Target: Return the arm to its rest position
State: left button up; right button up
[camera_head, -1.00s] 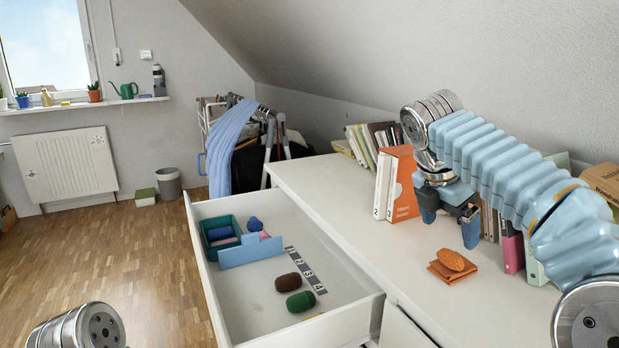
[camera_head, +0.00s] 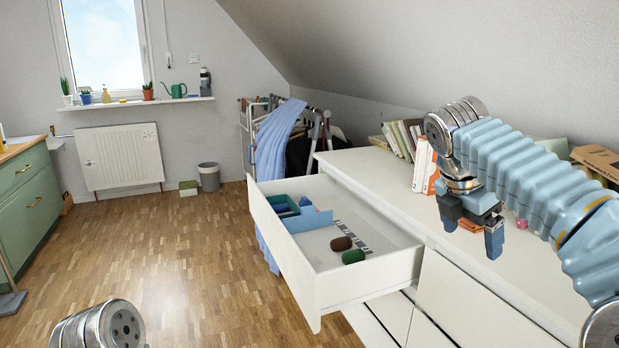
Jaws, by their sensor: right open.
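My right arm comes in from the right, over the white dresser top. My right gripper (camera_head: 471,236) points down near the dresser's front edge, open and empty, apart from the drawer's contents. A metal link of mine shows at the lower left, but the left gripper is not in view. The open white drawer (camera_head: 345,288) holds a green box (camera_head: 283,208), a blue divider (camera_head: 308,222), a brown oval item (camera_head: 341,243) and a green oval item (camera_head: 353,257) beside a numbered strip. An orange item (camera_head: 470,226) on the dresser is mostly hidden behind the gripper.
Books (camera_head: 424,166) stand at the back of the dresser (camera_head: 372,178). A drying rack with blue cloth (camera_head: 275,145) stands behind the drawer. A green cabinet (camera_head: 30,197) is at the left. The wooden floor (camera_head: 170,260) left of the drawer is clear.

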jog(key=w+a+f+m+y, duration=0.1)
jog(key=w+a+f, duration=0.2)
jog(key=f, duration=0.7)
jog(key=w+a+f+m+y, duration=0.1)
jog(key=w+a+f+m, duration=0.2)
jog(key=f, duration=0.7)
jog(key=s+a+f+m+g+y, duration=0.15)
jog(key=a+f, duration=0.25)
jog(key=f, duration=0.5)
jog(key=s+a+f+m+y, duration=0.2)
jog(key=a+f, duration=0.1)
jog(key=f, duration=0.6)
jog(key=s+a+f+m+y, duration=0.1)
jog(key=s+a+f+m, duration=0.1)
jog(key=s+f+m, duration=0.6)
jog(key=s+a+f+m+y, duration=0.2)
jog(key=s+f+m, duration=0.6)
jog(key=s+f, duration=0.3)
jog(key=s, duration=0.4)
jog(key=shift+a+m, duration=0.35)
